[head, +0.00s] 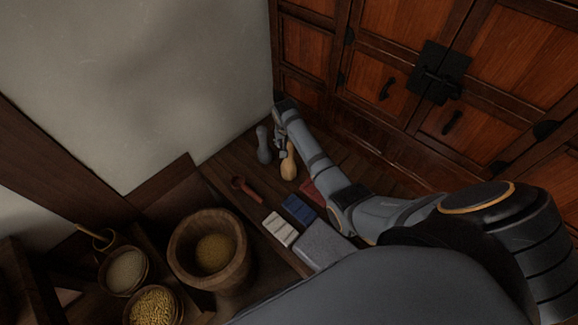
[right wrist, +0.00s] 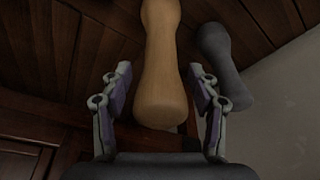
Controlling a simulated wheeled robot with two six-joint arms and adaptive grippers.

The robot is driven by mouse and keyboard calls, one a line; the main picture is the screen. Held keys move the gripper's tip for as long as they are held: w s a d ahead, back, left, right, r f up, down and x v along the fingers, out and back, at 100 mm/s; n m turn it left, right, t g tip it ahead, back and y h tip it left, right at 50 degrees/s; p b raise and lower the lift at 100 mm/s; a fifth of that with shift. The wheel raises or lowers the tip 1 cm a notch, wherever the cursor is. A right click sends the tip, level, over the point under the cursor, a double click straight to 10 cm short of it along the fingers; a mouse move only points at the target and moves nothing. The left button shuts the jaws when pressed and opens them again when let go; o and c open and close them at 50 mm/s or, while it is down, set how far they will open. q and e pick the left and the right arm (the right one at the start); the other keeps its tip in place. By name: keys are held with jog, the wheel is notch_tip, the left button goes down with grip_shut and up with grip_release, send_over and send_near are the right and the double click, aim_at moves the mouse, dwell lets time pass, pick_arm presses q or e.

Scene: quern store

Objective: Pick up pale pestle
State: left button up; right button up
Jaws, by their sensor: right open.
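The pale pestle (head: 289,163) stands on the dark wooden surface near the wall corner, beside a grey pestle (head: 264,146). In the right wrist view the pale pestle (right wrist: 161,70) is between the two fingers, with a gap on each side. My right gripper (head: 281,141) is at the pale pestle's upper part in the head view, and it is open in the right wrist view (right wrist: 161,95). The grey pestle (right wrist: 228,70) is just outside the right-hand finger there. My left gripper is not in view.
A reddish-brown tool (head: 247,190), a white block (head: 280,229), a blue block (head: 299,209), a red block (head: 314,192) and a grey slab (head: 322,246) lie nearer. A wooden mortar (head: 180,255) and bowls of grain (head: 149,271) stand left. Wooden cabinets (head: 400,80) stand behind.

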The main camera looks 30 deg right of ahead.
jog(key=x, duration=0.2)
jog(key=shift+w+f, duration=0.15)
jog(key=shift+f, duration=0.2)
jog(key=shift+r, duration=0.1)
jog(key=shift+c, duration=0.2)
grip_shut()
